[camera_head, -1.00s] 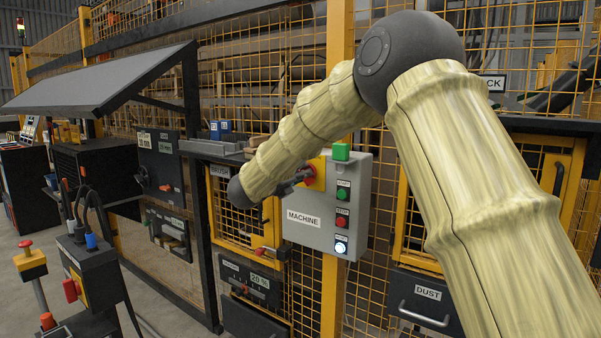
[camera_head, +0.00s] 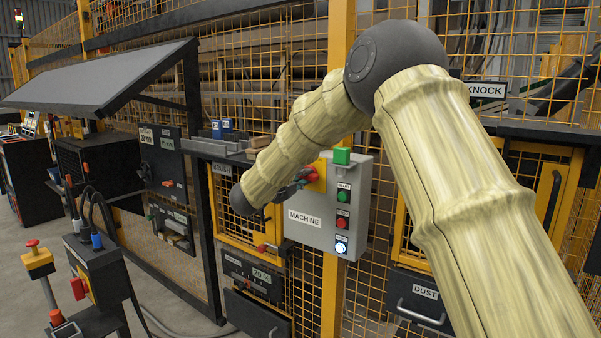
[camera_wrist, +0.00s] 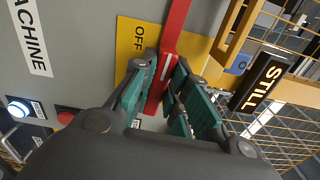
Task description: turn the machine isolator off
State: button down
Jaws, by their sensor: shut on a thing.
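The machine isolator has a red handle (camera_wrist: 176,30) on a yellow plate (camera_wrist: 128,62), and the word OFF shows on the plate left of the handle in the wrist view. My gripper (camera_wrist: 165,85) is shut on the red handle, with one teal finger pad on each side. A white line runs along the handle between the fingers. In the head view the yellow plate (camera_head: 318,170) is at the upper left of the grey MACHINE box (camera_head: 318,240). My gripper (camera_head: 301,178) reaches it from the left, partly hidden by my arm.
Below the handle sit green (camera_head: 342,196) and red (camera_head: 342,222) buttons and a lit white one (camera_head: 341,247). A lit STILL sign (camera_wrist: 260,82) is close by. Yellow mesh fencing surrounds the box.

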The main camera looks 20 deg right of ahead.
jog(key=shift+f+n, duration=0.15)
jog(key=shift+n, duration=0.35)
jog(key=c, duration=1.4)
grip_release()
jog(key=v, duration=1.2)
